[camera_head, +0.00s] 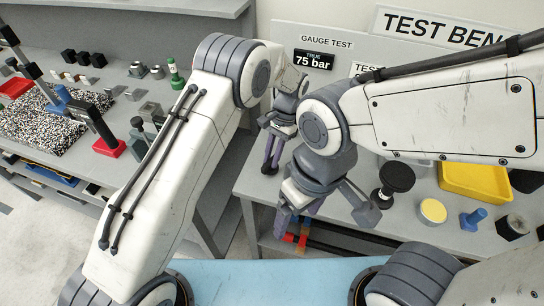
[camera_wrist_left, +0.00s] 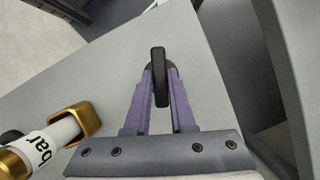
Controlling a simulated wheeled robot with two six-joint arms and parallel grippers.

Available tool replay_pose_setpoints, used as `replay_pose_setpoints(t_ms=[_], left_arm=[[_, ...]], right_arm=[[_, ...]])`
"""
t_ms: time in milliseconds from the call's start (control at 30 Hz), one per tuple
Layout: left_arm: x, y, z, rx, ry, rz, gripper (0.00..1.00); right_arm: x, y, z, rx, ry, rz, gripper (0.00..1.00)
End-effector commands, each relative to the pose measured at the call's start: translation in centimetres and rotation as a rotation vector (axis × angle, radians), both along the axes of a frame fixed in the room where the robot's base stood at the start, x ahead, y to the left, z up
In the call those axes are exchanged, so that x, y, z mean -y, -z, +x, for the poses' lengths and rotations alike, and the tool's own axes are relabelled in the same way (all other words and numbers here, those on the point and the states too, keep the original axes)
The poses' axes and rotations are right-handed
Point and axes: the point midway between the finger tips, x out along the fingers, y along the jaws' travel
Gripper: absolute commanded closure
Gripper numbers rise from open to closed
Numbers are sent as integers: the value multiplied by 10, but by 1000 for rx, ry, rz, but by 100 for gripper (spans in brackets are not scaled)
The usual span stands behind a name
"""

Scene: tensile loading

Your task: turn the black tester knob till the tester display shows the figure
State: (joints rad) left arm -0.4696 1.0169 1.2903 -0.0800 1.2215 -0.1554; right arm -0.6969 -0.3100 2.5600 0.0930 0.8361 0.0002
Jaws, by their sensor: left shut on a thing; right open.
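My left gripper (camera_head: 270,163) has its purple fingers shut on a black knob over the grey bench. In the left wrist view the black knob (camera_wrist_left: 160,82) stands upright between the fingertips as a narrow bar. Left of it is a white cylinder (camera_wrist_left: 60,142) with gold ends, lettered "bar"; the rest of its lettering is out of view. My right gripper (camera_head: 325,212) is open and empty in front of the bench, its fingers wide apart. I cannot make out a tester display.
Right of my right gripper, the bench (camera_head: 260,190) holds a round black-topped piece (camera_head: 397,177), a yellow tray (camera_head: 474,180), a yellow-topped cylinder (camera_head: 433,211) and a blue piece (camera_head: 473,218). Another bench at the left carries a speckled mat (camera_head: 45,135) and several small parts.

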Motion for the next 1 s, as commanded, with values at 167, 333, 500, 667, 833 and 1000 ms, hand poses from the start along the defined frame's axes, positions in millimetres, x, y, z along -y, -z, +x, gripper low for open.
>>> replay_pose_setpoints(t_ms=[167,333,500,667,833,1000], left_arm=[[1,0,0,0,-7,-2,100],[0,0,0,1,-6,-2,100],[0,0,0,1,-4,-1,48],[0,0,0,1,-4,-1,48],[1,-1,1,1,-4,0,48],[6,-18,8,5,-3,-4,48]], right_arm=[[0,0,0,0,0,0,16],[0,0,0,0,0,0,16],[0,0,0,0,0,0,16],[0,0,0,0,0,0,16],[0,1,0,0,0,0,16],[0,8,0,0,0,0,16]])
